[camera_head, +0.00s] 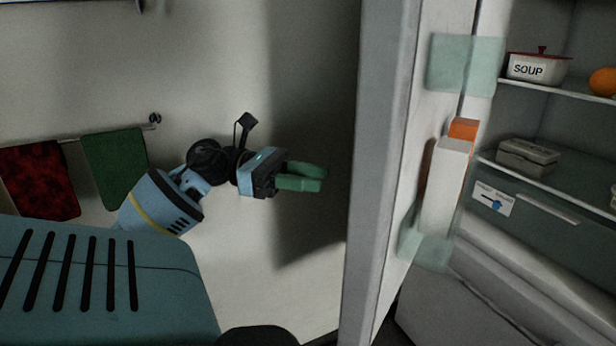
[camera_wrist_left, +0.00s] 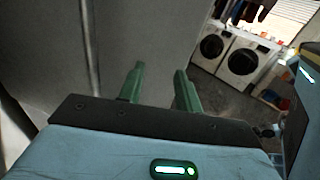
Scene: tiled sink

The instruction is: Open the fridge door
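The fridge door (camera_head: 385,170) stands swung open in the head view, seen nearly edge-on, with its shelved inner side facing right. The fridge interior (camera_head: 560,130) is exposed to its right. My left gripper (camera_head: 322,178) is left of the door, on its outer side, with green fingers pointing right and nothing visible between them. In the left wrist view the two green fingers (camera_wrist_left: 157,82) are apart and empty, with a grey surface behind them. No contact with the door shows. My right gripper is not in either view.
A soup pot (camera_head: 538,66), an orange (camera_head: 603,82) and a grey box (camera_head: 525,157) sit on the fridge shelves. Cartons (camera_head: 447,180) stand in the door shelf. Red (camera_head: 40,180) and green (camera_head: 115,166) towels hang at left. Two washing machines (camera_wrist_left: 228,52) show in the wrist view.

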